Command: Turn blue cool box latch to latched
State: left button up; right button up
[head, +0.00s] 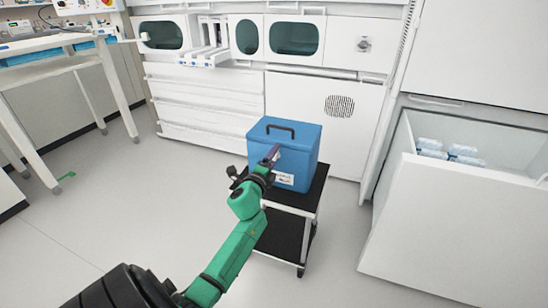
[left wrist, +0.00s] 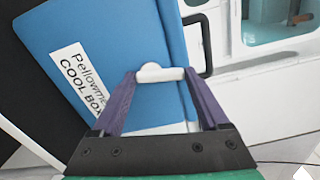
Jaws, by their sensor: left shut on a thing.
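The blue cool box (head: 299,163) stands upright on a small trolley, its lid down and its dark carry handle (head: 280,129) on top. Its front label, reading "COOL BOX", shows in the left wrist view (left wrist: 78,80). My left gripper (head: 273,154) reaches the front of the box near the lid edge. In the left wrist view its two purple fingers (left wrist: 162,74) are shut on a small white latch bar (left wrist: 160,72), one finger at each end. In the head view the gripper hides the latch. My right gripper is not in view.
The trolley (head: 310,200) has a dark top and a lower shelf. An open white bin or drawer (head: 455,220) with bottle-like packs stands at the right. A white bench (head: 60,62) is at the left. White cabinets line the back.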

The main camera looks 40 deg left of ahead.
pick_arm(q)
jog(key=shift+f+n, duration=0.15)
jog(key=shift+n, duration=1.05)
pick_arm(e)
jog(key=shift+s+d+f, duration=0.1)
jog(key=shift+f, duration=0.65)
pick_arm(q)
jog(key=o, duration=1.2)
jog(key=shift+o, duration=0.2)
jog(key=shift+s+a, duration=0.1)
jog(key=shift+p, duration=0.3)
jog(key=p+v, duration=0.1)
jog(key=v, duration=1.3)
jog(key=shift+s, duration=0.25)
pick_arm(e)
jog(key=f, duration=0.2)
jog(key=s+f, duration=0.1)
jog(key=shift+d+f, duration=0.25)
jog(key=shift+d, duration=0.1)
